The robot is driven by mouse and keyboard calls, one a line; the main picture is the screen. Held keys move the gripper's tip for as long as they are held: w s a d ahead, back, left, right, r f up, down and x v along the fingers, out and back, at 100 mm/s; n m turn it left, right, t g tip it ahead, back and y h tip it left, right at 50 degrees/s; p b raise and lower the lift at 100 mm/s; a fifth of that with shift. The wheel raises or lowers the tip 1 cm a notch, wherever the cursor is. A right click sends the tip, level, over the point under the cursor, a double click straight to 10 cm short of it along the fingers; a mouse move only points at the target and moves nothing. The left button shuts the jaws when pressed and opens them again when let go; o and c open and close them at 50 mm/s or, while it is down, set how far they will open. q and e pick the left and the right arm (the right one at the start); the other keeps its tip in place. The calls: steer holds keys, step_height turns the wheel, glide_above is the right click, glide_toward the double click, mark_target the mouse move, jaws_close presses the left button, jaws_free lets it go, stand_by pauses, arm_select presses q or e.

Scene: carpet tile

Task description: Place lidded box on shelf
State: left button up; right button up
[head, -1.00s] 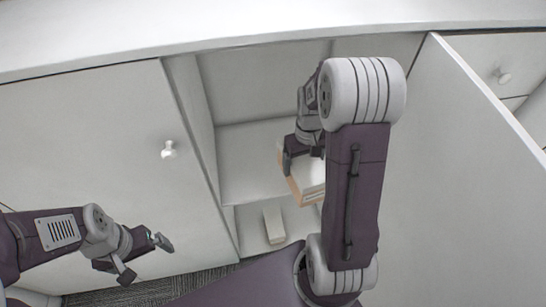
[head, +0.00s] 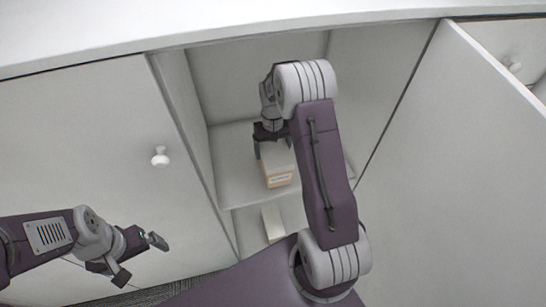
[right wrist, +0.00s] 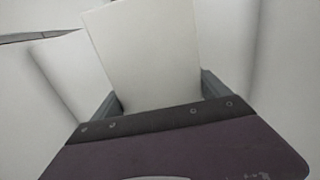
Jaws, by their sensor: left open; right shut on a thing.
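The lidded box (head: 279,168) has a pale top and an orange-tan front with a label. It is inside the open cupboard, over the shelf (head: 236,160); I cannot tell whether it touches the shelf. In the right wrist view the box's pale face (right wrist: 145,55) fills the space between the two fingers (right wrist: 160,95). My left gripper (head: 138,262) is open and empty, low in front of the closed left door.
The closed left door (head: 80,150) has a white knob (head: 160,157). The open right door (head: 450,170) stands out at the right. A small pale block (head: 272,222) stands in the lower compartment. The shelf is bare left of the box.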

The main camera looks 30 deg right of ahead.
mark_target(273, 144)
steer(key=shift+f, duration=2.05)
steer(key=shift+f, duration=0.1)
steer(key=o, duration=1.7)
step_height(273, 144, up, 8)
steer(key=shift+f, duration=0.1)
steer(key=shift+n+t, duration=0.3)
steer(key=shift+n, duration=0.3)
steer(key=s+a, duration=0.2)
steer(key=s+a+r, duration=0.1)
steer(key=s+a, duration=0.1)
steer(key=s+a+r, duration=0.1)
steer(key=s+a, duration=0.1)
steer(key=s, duration=0.1)
steer(key=shift+s+a+r, duration=0.1)
steer(key=shift+a+r, duration=0.1)
steer(key=shift+a, duration=0.05)
steer(key=s+a+n, duration=0.1)
steer(key=s+a, duration=0.3)
steer(key=s, duration=0.6)
steer(key=shift+s+t, duration=0.15)
steer(key=shift+t, duration=0.15)
